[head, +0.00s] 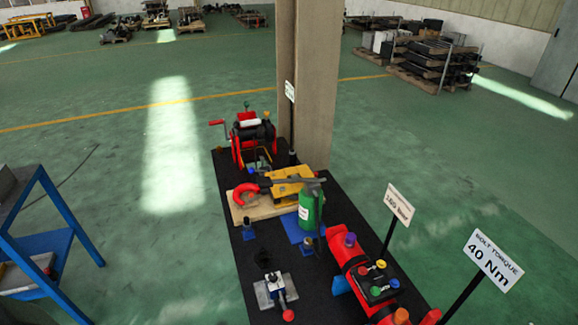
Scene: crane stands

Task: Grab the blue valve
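Several small blue parts show on the black table in the head view, and I cannot tell for sure which is the blue valve. A small blue knob (394,283) sits on the black block (376,290) of the red machine at the front right, near yellow, red and green knobs. Another small blue piece (251,170) is by the yellow clamp-like tool. Neither of my grippers is in view.
The black table (232,190) stands against a concrete pillar (309,80). A green bottle (308,207), a red winch (252,140), and two signs, one reading 40 Nm (484,260), stand on or near it. A blue-framed bench (60,240) is at left. The green floor between is clear.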

